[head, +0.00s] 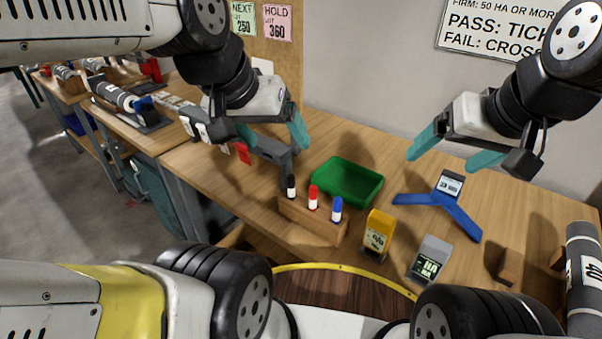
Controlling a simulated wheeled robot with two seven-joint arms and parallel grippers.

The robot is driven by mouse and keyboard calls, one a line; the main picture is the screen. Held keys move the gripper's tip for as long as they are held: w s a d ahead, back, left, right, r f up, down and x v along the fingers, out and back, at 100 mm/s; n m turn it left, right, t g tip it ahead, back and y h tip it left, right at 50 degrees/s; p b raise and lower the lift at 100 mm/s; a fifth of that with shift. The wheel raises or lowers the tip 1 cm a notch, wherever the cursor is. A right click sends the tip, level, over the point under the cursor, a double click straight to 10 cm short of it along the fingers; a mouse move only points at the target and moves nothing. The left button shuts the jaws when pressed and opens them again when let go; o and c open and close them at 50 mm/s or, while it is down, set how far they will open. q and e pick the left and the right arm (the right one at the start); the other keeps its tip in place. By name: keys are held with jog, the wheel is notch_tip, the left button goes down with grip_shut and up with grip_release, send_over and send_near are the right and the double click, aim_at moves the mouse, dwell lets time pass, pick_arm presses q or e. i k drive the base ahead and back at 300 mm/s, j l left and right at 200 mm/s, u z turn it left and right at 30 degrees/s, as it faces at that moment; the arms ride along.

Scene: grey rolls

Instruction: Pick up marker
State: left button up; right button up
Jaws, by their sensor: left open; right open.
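A wooden block (312,222) holds three upright markers near the table's front edge. The black marker (291,187) is at the left, the red marker (313,197) in the middle and the blue marker (336,209) at the right. My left gripper (272,140) is open and empty, with teal fingers, above and behind the block to the left. My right gripper (446,152) is open and empty, above the blue stand at the right. Neither gripper touches a marker.
A green tray (347,182) lies behind the markers. A yellow device (378,234) and a grey meter (429,260) stand right of the block. A blue three-armed stand (457,219) holds a small display. A grey roll (582,275) is at the far right.

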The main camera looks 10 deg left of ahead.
aim_at(291, 178)
jog(key=j+u, duration=0.3)
jog(key=j, duration=0.2)
jog(key=j+u, duration=0.35)
jog(key=j, duration=0.15)
jog(key=u, duration=3.05)
jog(key=l+z, duration=0.1)
jog(key=z, duration=3.75)
